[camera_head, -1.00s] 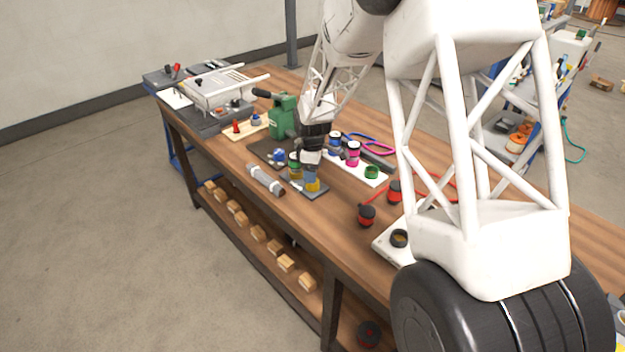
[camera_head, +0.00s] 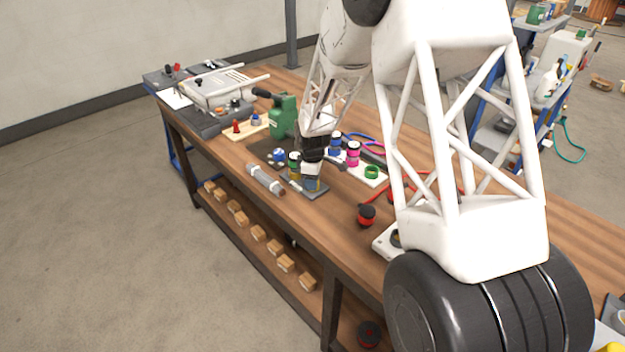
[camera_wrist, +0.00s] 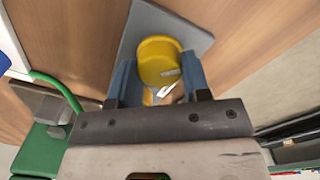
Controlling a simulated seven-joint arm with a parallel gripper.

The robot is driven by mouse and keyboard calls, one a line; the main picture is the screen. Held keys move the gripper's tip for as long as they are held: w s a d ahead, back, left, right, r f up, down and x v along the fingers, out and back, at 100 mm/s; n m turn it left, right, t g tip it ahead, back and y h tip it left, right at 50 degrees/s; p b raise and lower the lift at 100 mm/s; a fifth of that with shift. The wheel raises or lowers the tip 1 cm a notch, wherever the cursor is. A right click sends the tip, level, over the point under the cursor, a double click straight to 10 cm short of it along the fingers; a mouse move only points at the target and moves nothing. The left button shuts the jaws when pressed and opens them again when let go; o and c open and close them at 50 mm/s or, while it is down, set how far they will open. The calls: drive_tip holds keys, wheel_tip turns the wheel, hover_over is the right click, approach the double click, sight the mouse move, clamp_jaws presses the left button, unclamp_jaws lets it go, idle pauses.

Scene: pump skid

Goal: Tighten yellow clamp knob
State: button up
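The yellow clamp knob (camera_wrist: 158,60) shows in the wrist view, above a grey base plate (camera_wrist: 150,18). The blue fingers of my gripper (camera_wrist: 160,80) stand on its left and right sides, very close to it. I cannot tell whether they press on it or only straddle it. In the head view my gripper (camera_head: 311,182) is down over the grey plate (camera_head: 318,191) near the front edge of the bench, and the knob is mostly hidden by the fingers.
A grey cylinder (camera_head: 265,180) lies left of the plate. A green device (camera_head: 283,115) stands behind it. Blue and pink capped parts (camera_head: 352,154) and a green ring (camera_head: 371,172) are on a white board to the right. A red-and-black part (camera_head: 366,215) is nearer, with bare wood between.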

drive_tip(key=c, duration=0.3)
drive_tip(key=shift+m, duration=0.4)
drive_tip(key=m, duration=0.3)
drive_tip(key=shift+m, duration=0.3)
drive_tip(key=m, duration=0.9)
drive_tip(key=shift+m, duration=2.3)
